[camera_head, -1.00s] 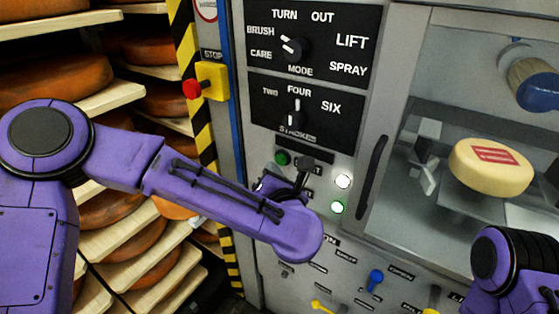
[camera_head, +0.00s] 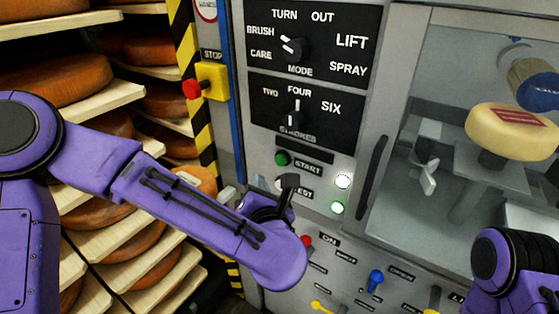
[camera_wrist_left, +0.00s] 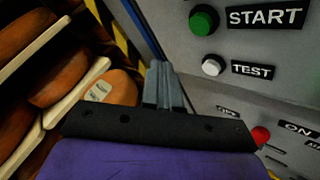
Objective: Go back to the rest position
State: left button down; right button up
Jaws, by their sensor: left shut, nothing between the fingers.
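My left arm comes in from the left, in front of the machine's control panel. Its gripper (camera_head: 229,194) is shut and empty, beside the panel's left edge and partly hidden behind my own wrist. In the left wrist view the closed grey fingers (camera_wrist_left: 163,85) point up the picture, left of the white TEST button (camera_wrist_left: 212,66) and apart from it. The green START button (camera_wrist_left: 204,19) is above right of them. Of my right arm, only a purple and black link shows at the lower right of the head view; its gripper is out of view.
Shelves with orange cheese wheels (camera_head: 55,80) stand at the left. A red stop button (camera_head: 192,89) sits on a yellow box. Knobs (camera_head: 293,48) and small levers (camera_head: 375,279) stick out of the panel. A pale cheese wheel (camera_head: 510,131) is on a support behind the window.

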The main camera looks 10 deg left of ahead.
pick_arm(q)
jog(key=s+f+m+g+h, duration=0.2)
jog(key=f+m+h, duration=0.1)
jog(key=f+m, duration=0.8)
jog(key=s+f+m+g+h, duration=0.2)
jog(key=f+m+h, duration=0.1)
jog(key=f+m, duration=0.75)
jog(key=s+a+f+m+g+y, duration=0.1)
jog(key=s+a+f+m+g, duration=0.1)
jog(key=s+a+f, duration=0.6)
jog(key=s+a+f+m+g+y, duration=0.1)
jog(key=s+a+f+m+g, duration=0.2)
jog(key=s+f, duration=0.7)
jog(key=s+a+g, duration=0.2)
jog(key=s+a, duration=0.2)
jog(key=s, duration=0.1)
jog(key=shift+a+f+g, duration=0.25)
jog(key=shift+a+g, duration=0.05)
jog(key=shift+a, duration=0.05)
dwell(3.2)
